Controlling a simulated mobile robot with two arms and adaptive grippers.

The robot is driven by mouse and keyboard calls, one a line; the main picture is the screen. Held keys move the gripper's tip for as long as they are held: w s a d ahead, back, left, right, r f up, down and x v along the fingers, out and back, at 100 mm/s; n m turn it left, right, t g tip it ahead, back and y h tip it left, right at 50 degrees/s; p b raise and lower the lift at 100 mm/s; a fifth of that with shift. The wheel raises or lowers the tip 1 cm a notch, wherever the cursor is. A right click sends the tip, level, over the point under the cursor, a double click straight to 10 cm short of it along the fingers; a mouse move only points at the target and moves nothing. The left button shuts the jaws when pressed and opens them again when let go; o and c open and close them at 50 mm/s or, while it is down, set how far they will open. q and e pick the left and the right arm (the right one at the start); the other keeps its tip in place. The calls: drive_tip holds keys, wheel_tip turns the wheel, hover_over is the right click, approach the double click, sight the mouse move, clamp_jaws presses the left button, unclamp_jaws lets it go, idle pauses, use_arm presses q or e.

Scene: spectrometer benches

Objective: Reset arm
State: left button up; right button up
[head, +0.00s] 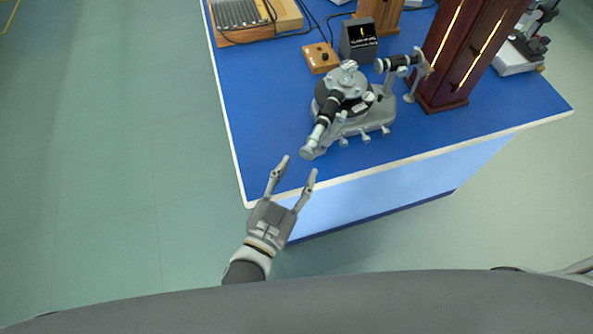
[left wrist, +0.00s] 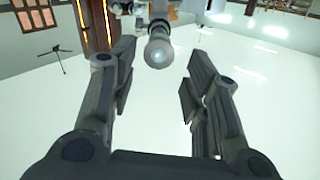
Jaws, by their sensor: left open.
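My left gripper (head: 295,176) is open and empty in the head view, at the near edge of the blue bench. Its fingers point up toward the spectrometer (head: 350,103), a grey instrument with a round table and two tubes. The spectrometer's near tube (head: 318,134) points at the gripper, with a gap between them. In the left wrist view my open fingers (left wrist: 160,85) frame the round lens end of a tube (left wrist: 158,53), which lies beyond the fingertips.
The blue bench (head: 270,120) has a white rim. On it are a wooden box (head: 320,57), a small dark display (head: 358,40), a tall wooden lamp housing (head: 460,50) and a wooden tray (head: 255,20) at the back. Another instrument (head: 520,50) stands at the right. Open floor lies to the left.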

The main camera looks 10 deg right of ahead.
idle(0.3)
use_arm(q)
drive_tip(key=a+f+n+g+y, duration=0.2)
drive_tip(key=a+f+y, duration=0.15)
drive_tip(key=a, duration=0.35)
drive_tip(key=a+f+n+g+y, duration=0.2)
drive_tip(key=a+f+n+y, duration=0.15)
drive_tip(key=a, duration=0.45)
drive_tip(key=s+a+f+g+y, duration=0.1)
drive_tip(key=s+a+g+y, duration=0.1)
drive_tip(key=s+a+g, duration=0.85)
drive_tip(key=s+d+f+t, duration=0.1)
drive_tip(key=s+f, duration=0.1)
drive_tip(key=f, duration=1.2)
drive_tip(key=s+d+f, duration=0.1)
drive_tip(key=s+f, duration=0.1)
drive_tip(key=f, duration=1.2)
drive_tip(key=s+a+f+g, duration=0.1)
drive_tip(key=s+a+f, duration=0.2)
drive_tip(key=s+f, duration=1.2)
drive_tip(key=shift+s+b, duration=0.35)
drive_tip(key=shift+s, duration=0.15)
